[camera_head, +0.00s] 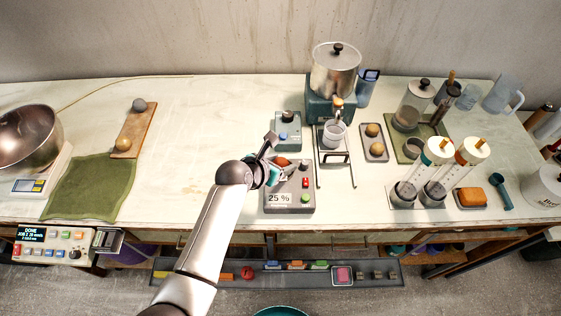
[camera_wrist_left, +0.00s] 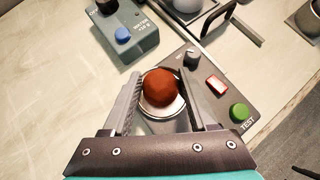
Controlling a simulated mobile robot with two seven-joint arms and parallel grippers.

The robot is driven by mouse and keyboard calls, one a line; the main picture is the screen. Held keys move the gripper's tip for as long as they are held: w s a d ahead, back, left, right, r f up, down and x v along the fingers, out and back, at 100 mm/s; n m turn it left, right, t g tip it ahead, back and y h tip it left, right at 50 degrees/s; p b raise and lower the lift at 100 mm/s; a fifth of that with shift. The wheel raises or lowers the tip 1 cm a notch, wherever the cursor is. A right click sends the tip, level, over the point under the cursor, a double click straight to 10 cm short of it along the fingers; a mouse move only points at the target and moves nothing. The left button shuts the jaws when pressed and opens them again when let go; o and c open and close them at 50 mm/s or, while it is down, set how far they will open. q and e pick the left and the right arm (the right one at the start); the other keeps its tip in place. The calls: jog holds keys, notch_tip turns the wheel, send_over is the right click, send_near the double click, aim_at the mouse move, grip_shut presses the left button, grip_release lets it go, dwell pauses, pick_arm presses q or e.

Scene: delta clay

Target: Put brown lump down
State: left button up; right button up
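The brown lump (camera_wrist_left: 160,88) is round and reddish brown. It sits in a pale round dish (camera_wrist_left: 164,112) on the grey tester box (camera_wrist_left: 215,95). In the head view the brown lump (camera_head: 282,162) shows at the top left of the tester box (camera_head: 290,187), whose display reads 25 %. My left gripper (camera_head: 276,158) is over the box, its fingers on either side of the lump. In the wrist view the left gripper (camera_wrist_left: 161,72) has narrow gaps between fingers and lump, with dish rim showing there. My right gripper is not in view.
A water box with a blue button (camera_head: 287,130) stands just behind the tester. A metal urn (camera_head: 335,70) is behind right.

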pick_arm(q)
jog(key=shift+o, duration=1.1)
jog(key=shift+s+a+f, duration=0.1)
jog(key=shift+s+f, duration=0.05)
jog(key=shift+f, duration=0.1)
jog(key=shift+r, duration=0.3)
jog(key=shift+s+a+r, duration=0.15)
jog(key=shift+a+r, duration=0.05)
jog(key=p+v, duration=0.3)
jog(key=v, duration=0.8)
jog(key=shift+r, duration=0.35)
jog(key=shift+d, duration=0.1)
